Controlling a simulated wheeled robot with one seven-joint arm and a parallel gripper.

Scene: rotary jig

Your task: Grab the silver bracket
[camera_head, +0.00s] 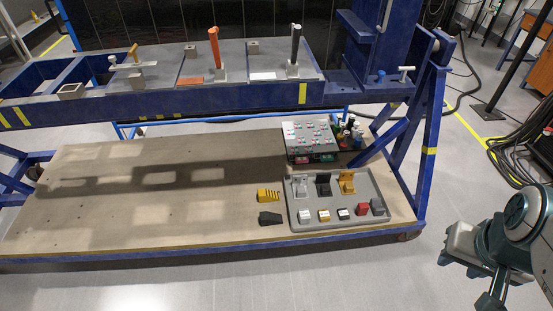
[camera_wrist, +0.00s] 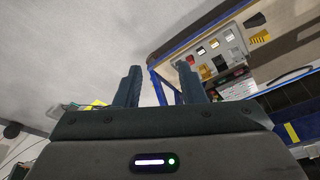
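The silver bracket (camera_head: 301,187) stands upright in the back left of a grey tray (camera_head: 352,217) on the wooden lower deck, with a black bracket (camera_head: 323,184) and a yellow bracket (camera_head: 347,182) to its right. My gripper (camera_wrist: 159,84) is open, its two dark fingers apart with nothing between them. In the head view my arm is at the lower right, off to the right of the frame and apart from the tray. The wrist view shows the tray (camera_wrist: 238,49) tilted at the upper right; I cannot pick out the silver bracket there.
Small blocks, one of them red (camera_head: 362,209), fill the tray's front row. A yellow ribbed piece (camera_head: 268,196) and a dark piece (camera_head: 270,218) lie left of it. A board with buttons (camera_head: 309,136) is behind. Blue frame legs (camera_head: 430,150) stand between my arm and the deck.

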